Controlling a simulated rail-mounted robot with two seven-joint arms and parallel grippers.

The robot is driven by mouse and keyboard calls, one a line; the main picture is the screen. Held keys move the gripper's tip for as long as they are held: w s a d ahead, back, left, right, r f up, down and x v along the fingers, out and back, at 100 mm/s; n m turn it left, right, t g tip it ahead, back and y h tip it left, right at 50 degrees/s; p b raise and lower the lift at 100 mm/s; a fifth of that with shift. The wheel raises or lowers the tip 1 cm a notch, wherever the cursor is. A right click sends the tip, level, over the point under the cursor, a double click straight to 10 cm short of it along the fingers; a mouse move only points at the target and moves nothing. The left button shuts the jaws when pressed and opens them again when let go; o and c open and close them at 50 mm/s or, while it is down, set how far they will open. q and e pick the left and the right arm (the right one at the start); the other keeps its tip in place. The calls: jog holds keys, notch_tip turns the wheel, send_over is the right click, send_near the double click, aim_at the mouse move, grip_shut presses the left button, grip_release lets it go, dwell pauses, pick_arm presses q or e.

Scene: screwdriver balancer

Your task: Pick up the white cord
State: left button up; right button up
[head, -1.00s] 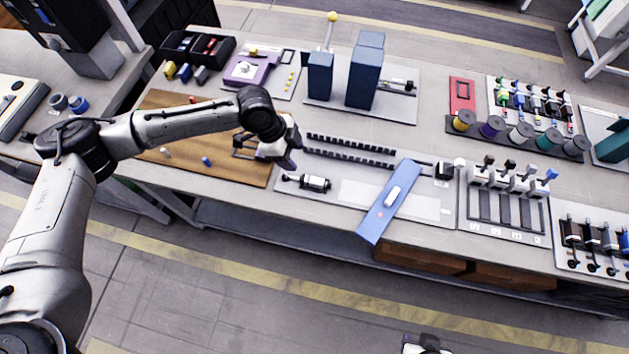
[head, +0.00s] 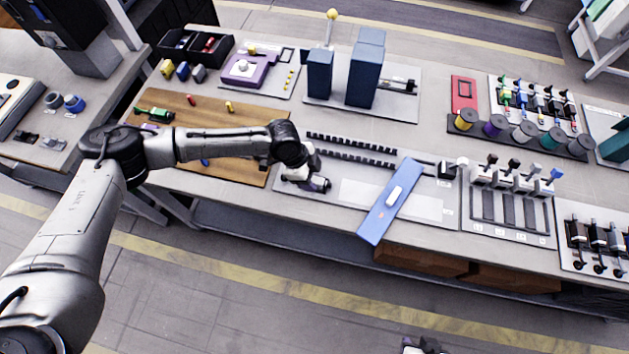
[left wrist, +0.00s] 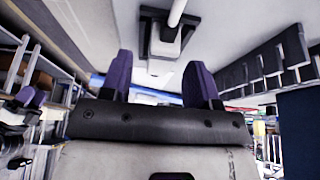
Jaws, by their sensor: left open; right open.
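I cannot clearly make out a white cord in either view. My left gripper (head: 321,186) is open at the left end of the grey tray (head: 285,187). It covers the spot where a small black and white cylinder lay earlier. In the left wrist view, its purple fingertips (left wrist: 160,72) stand apart with nothing between them. Beyond them is a white block on a black bracket with a white rod (left wrist: 173,14). What looks like my right gripper (head: 420,346) is cut off at the bottom edge, away from the bench.
A blue slanted plate (head: 388,205) lies across the tray. Black slotted strips (head: 350,157) and tall blue boxes (head: 366,72) stand behind it. A wooden board (head: 230,170) lies left. Several spools (head: 495,125) and a lever rack (head: 508,205) are right.

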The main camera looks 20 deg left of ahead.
pick_arm(q)
jog(key=shift+d+f, duration=0.15)
jog(key=shift+f, duration=0.4)
jog(key=c, duration=1)
jog(key=shift+o, duration=0.2)
